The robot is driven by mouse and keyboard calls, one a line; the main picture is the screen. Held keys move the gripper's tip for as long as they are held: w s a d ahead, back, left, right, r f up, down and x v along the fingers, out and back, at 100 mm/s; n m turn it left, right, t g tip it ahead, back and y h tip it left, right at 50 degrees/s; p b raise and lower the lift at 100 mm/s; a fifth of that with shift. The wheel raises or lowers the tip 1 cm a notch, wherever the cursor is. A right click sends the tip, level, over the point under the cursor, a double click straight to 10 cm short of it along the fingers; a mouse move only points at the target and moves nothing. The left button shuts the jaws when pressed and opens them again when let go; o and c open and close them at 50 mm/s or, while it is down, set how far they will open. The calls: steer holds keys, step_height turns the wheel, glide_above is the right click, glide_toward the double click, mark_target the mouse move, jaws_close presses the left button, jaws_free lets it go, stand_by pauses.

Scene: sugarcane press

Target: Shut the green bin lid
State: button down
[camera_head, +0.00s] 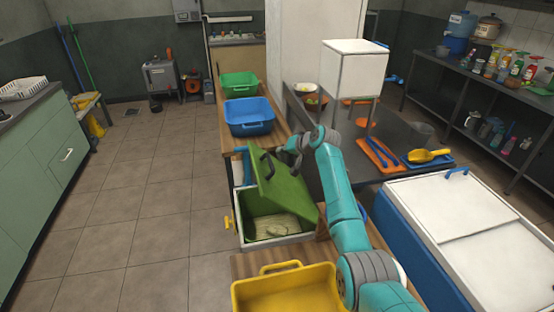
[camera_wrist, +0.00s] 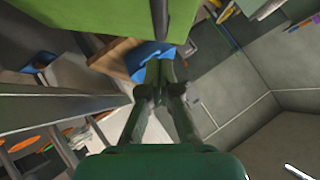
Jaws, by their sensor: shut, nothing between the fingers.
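The green bin (camera_head: 270,229) stands open in the middle of the head view, in a pale frame, with some pale matter on its floor. Its green lid (camera_head: 287,191) is tilted up steeply over the right side of the opening. A dark curved part shows at the lid's upper left; I cannot tell whether it is a handle. My gripper (camera_wrist: 165,80) is shut and empty in the wrist view. The lid's green panel (camera_wrist: 90,18) fills the top of that view, close to the fingers. In the head view the wrist is by the lid's upper edge, and the fingertips are not clear.
A blue tub (camera_head: 249,129) and a green tub (camera_head: 239,92) stand on the wooden counter behind the bin. A yellow tub (camera_head: 285,303) is in front. A white box on legs (camera_head: 353,72) and a white chest (camera_head: 462,222) stand to the right. The tiled floor at left is clear.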

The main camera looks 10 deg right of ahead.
steer(key=shift+a+f, duration=0.55)
steer(key=shift+f, duration=0.3)
steer(key=shift+a+f, duration=0.55)
steer(key=shift+f, duration=0.25)
steer(key=shift+a+f, duration=0.1)
steer(key=shift+a, duration=0.05)
